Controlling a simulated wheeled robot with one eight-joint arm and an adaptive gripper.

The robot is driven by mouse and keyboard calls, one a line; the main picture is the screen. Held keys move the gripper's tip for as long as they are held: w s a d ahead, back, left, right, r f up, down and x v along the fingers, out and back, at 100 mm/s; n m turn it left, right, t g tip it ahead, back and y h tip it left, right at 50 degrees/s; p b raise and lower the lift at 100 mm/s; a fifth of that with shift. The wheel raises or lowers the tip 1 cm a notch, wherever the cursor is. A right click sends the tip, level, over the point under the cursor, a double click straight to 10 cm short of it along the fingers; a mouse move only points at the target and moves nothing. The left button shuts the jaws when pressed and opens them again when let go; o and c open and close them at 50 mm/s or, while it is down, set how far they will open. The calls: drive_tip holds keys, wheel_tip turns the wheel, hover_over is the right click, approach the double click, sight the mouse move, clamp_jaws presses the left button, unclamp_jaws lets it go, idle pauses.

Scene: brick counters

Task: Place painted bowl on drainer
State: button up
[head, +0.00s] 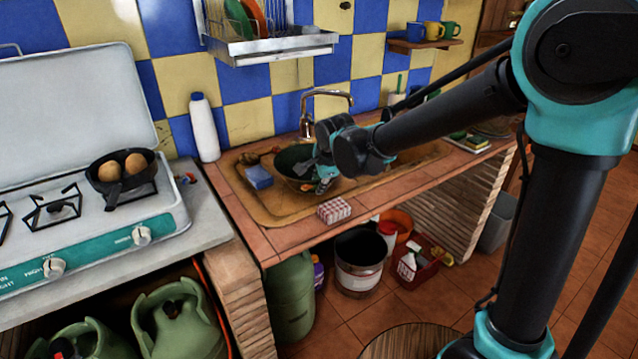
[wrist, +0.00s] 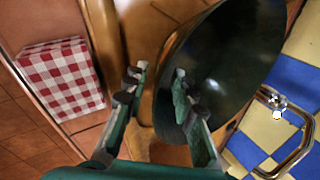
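The painted bowl (head: 291,158), dark green inside, sits tilted in the sink basin, partly hidden by my gripper (head: 315,177) in the head view. In the wrist view, the bowl (wrist: 235,65) fills the upper right. My gripper (wrist: 155,78) is open there, one finger over the bowl's inside and the other outside its near rim. The rim passes between them with a visible gap, so it is not gripped. The drainer (head: 275,49) is a metal rack on the tiled wall above, holding a green plate and an orange plate.
A tap (head: 326,100) rises behind the basin. A blue sponge (head: 258,177) lies left of the bowl. A white bottle (head: 204,128) stands left of the sink, and a checkered cloth (head: 334,210) lies at the counter's front edge. A mug shelf (head: 425,44) is on the wall to the right.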

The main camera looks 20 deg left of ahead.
drive_tip(key=v, duration=1.2)
drive_tip(key=d+f+n+h, duration=0.15)
drive_tip(key=d+f, duration=0.25)
drive_tip(key=d, duration=0.6)
drive_tip(key=d+f+n, duration=0.3)
drive_tip(key=d+f, duration=0.1)
drive_tip(key=d, duration=0.6)
drive_tip(key=s+d+f+n+h, duration=0.1)
drive_tip(key=s+d+f+n, duration=0.2)
drive_tip(key=d, duration=0.6)
drive_tip(key=s+d+f+n+h, duration=0.1)
drive_tip(key=s+d+f+n, duration=0.2)
drive_tip(key=s+d+f, duration=0.4)
drive_tip(key=shift+s+d+f+n+g, duration=0.35)
drive_tip(key=shift+s+d+f, duration=0.1)
drive_tip(key=shift+d, duration=0.5)
drive_tip(key=shift+w+a, duration=0.1)
drive_tip(key=shift+a, duration=0.05)
